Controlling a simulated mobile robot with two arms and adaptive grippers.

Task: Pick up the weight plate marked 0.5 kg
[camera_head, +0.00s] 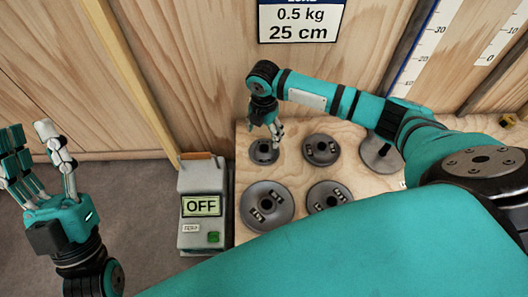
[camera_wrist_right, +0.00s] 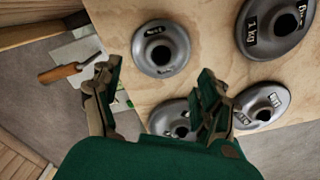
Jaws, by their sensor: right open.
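Several dark grey round weight plates lie on a plywood board. A small plate (camera_head: 264,152) is at the back left, with another plate (camera_head: 321,150) to its right. Two more plates (camera_head: 267,205) (camera_head: 328,198) lie in front. My right gripper (camera_head: 274,129) is open and empty above the back-left plate. In the right wrist view, one small plate (camera_wrist_right: 161,48) is ahead of its spread fingers (camera_wrist_right: 155,92), and a large plate (camera_wrist_right: 272,30) reads 1 kg. I cannot clearly read a 0.5 kg mark on any plate. My left gripper (camera_head: 32,140) is open and empty.
A sign (camera_head: 301,22) on the wooden wall reads 0.5 kg, 25 cm. A grey device (camera_head: 190,238) showing OFF stands left of the board (camera_head: 243,142). Another disc (camera_head: 380,155) lies at the board's right, partly hidden by my arm. Ruler strips hang on the wall.

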